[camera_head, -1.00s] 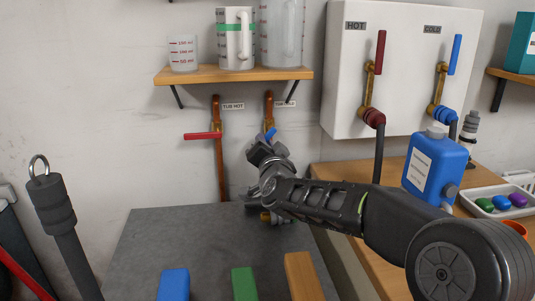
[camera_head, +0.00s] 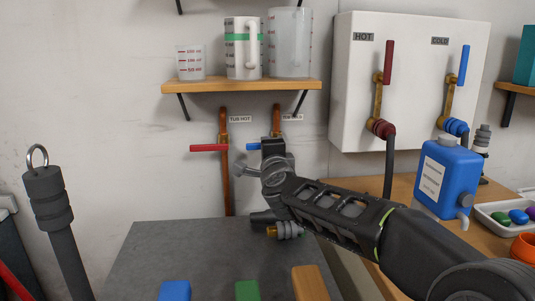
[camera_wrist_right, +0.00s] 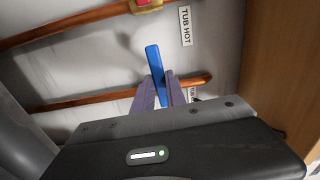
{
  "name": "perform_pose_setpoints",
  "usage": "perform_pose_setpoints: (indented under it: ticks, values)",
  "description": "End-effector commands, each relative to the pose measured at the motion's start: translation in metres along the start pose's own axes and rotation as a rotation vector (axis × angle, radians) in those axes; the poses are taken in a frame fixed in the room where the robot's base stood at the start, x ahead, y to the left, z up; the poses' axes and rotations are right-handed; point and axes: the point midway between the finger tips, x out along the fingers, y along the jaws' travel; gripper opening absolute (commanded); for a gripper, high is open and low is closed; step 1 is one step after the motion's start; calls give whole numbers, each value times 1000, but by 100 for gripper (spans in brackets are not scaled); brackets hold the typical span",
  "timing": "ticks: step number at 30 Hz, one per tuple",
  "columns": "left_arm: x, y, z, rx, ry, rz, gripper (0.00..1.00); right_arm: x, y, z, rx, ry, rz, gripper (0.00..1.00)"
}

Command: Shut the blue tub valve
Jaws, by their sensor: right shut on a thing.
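The blue tub valve handle (camera_head: 254,147) sits on the right copper pipe below the shelf. In the head view it points left, roughly level and across the pipe. In the right wrist view the blue handle (camera_wrist_right: 153,59) stands between the two fingers and crosses the copper pipe. My right gripper (camera_head: 267,146) is shut on it, hiding its right part and the valve body in the head view. The gripper also shows in the wrist view (camera_wrist_right: 159,80). My left gripper is not in view.
A red handle (camera_head: 209,148) on the TUB HOT pipe is close to the left. The wooden shelf (camera_head: 241,86) with measuring cups hangs above. A grey surface (camera_head: 190,250) lies below. A white HOT/COLD panel (camera_head: 410,85) and a blue jug (camera_head: 447,178) are to the right.

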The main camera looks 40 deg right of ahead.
Motion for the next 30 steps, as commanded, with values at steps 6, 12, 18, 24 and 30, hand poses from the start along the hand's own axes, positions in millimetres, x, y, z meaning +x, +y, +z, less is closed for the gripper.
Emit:
perform_pose_setpoints:
  ticks: [6,12,18,24,30]
  values:
    - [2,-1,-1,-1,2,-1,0,0,-1,0,47,0,1,0]
    - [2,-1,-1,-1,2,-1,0,0,-1,0,53,1,1,0]
    - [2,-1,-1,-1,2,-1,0,0,-2,0,52,1,1,18]
    - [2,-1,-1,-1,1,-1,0,0,-2,0,50,1,0,34]
    - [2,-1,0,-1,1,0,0,0,-2,0,49,1,0,38]
